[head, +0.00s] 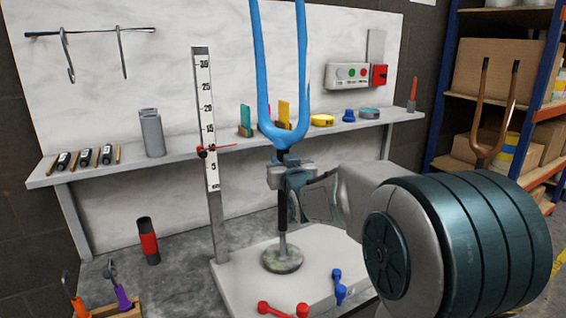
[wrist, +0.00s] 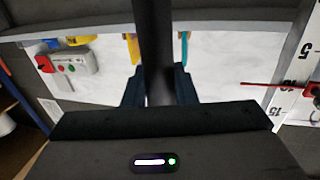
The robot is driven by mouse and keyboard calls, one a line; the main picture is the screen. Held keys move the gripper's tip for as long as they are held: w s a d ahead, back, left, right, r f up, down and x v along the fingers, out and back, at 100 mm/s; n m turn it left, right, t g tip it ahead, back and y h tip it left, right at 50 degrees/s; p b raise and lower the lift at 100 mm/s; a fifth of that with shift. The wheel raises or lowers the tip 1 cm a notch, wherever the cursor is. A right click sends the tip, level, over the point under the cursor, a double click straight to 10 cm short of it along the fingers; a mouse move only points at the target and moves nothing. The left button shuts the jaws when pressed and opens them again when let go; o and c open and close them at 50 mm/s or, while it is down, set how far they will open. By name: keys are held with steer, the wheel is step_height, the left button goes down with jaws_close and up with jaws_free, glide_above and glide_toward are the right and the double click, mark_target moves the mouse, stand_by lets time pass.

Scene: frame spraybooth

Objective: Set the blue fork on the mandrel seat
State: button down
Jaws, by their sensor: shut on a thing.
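The blue fork (head: 283,132) is upright with its two prongs up, and the prong tops are cut off by the picture edge. My gripper (head: 284,175) is shut on its dark steerer tube below the crown. The tube (wrist: 155,50) also shows between my fingers in the wrist view. Below my gripper the dark tube lines up with a thin grey rod on a round, speckled base, the mandrel seat (head: 282,262), on a pale plinth. I cannot tell whether the tube is around the rod or just in front of or above it.
A height scale (head: 207,130) with a red pointer stands left of the fork. Red (head: 283,310) and blue (head: 339,287) dumbbell-shaped pieces lie on the plinth (head: 240,285). A shelf (head: 200,158) with small items runs behind. A brown fork (head: 488,145) stands at right.

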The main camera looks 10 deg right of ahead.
mark_target(284, 198)
steer(key=shift+f+b, duration=4.8)
steer(key=shift+f, duration=0.05)
steer(key=c, duration=1.1)
jaws_free()
steer(key=shift+r, duration=0.1)
steer(key=shift+f, duration=0.2)
steer(key=s+p, duration=0.2)
steer(key=s, duration=1.2)
steer(key=shift+d+r, duration=0.15)
steer(key=shift+d, duration=0.3)
steer(key=s+r+g+p, duration=0.7)
steer(key=s+p, duration=0.4)
steer(key=p, duration=0.5)
steer(key=s+r+m+g+h+p, duration=0.1)
steer(key=s+r+g+p, duration=0.7)
steer(key=p, duration=0.8)
steer(key=s+r, duration=0.1)
steer(key=s, duration=0.2)
steer(key=shift+s+r, duration=0.2)
steer(key=shift+r, duration=0.05)
